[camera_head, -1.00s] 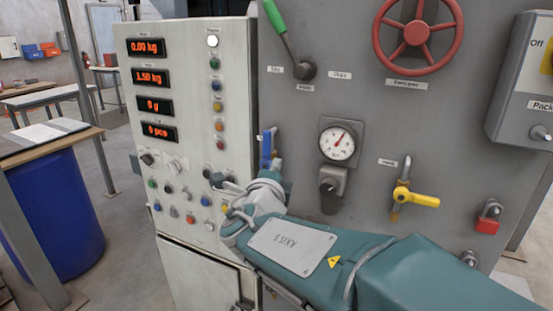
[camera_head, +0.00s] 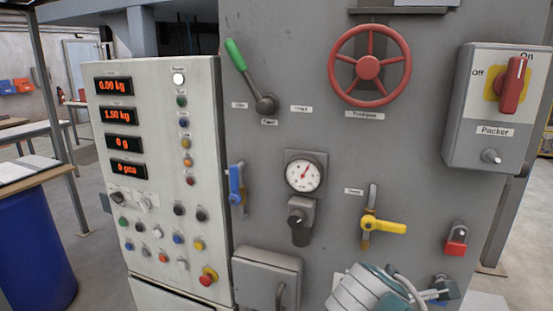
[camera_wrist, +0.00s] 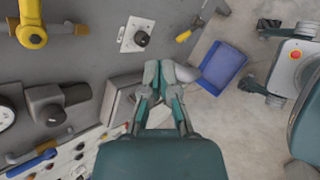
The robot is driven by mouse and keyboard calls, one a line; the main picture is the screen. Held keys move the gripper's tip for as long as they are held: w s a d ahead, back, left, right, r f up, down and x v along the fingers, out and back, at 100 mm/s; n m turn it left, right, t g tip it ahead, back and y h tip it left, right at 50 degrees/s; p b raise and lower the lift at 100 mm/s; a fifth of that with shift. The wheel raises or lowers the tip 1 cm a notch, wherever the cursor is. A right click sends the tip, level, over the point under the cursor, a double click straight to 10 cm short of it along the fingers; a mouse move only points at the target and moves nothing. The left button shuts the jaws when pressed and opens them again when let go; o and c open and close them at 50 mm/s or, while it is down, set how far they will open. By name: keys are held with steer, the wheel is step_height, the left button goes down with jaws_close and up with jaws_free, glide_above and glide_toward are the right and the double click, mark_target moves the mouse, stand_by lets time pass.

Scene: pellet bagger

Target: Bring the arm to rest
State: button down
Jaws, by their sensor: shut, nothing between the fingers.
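My gripper (camera_wrist: 165,72) shows in the middle of the wrist view, its two fingers together with nothing between them. It points down past the machine front and touches nothing that I can see. In the head view my arm (camera_head: 372,290) shows only at the bottom right edge, in front of the lower machine panel. The gripper cannot be clearly made out in the head view.
The grey machine front carries a red handwheel (camera_head: 369,67), a green lever (camera_head: 236,55), a gauge (camera_head: 303,174), a yellow valve (camera_head: 384,226) and a red padlock (camera_head: 456,241). A control cabinet (camera_head: 105,188) stands left. A blue bin (camera_wrist: 216,65) lies beyond my fingers.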

steer(key=s+a+f+m+y, duration=0.1)
steer(key=s+m, duration=0.3)
steer(key=m, duration=0.5)
steer(key=s+a+f+m+g+y, duration=0.1)
steer(key=s+f+m+y, duration=0.2)
steer(key=m, duration=0.6)
steer(key=shift+s+a+g+y, duration=0.35)
steer(key=shift+s+y, duration=0.35)
steer(key=shift+s, duration=0.5)
steer(key=shift+f, duration=0.1)
steer(key=shift+a, duration=0.1)
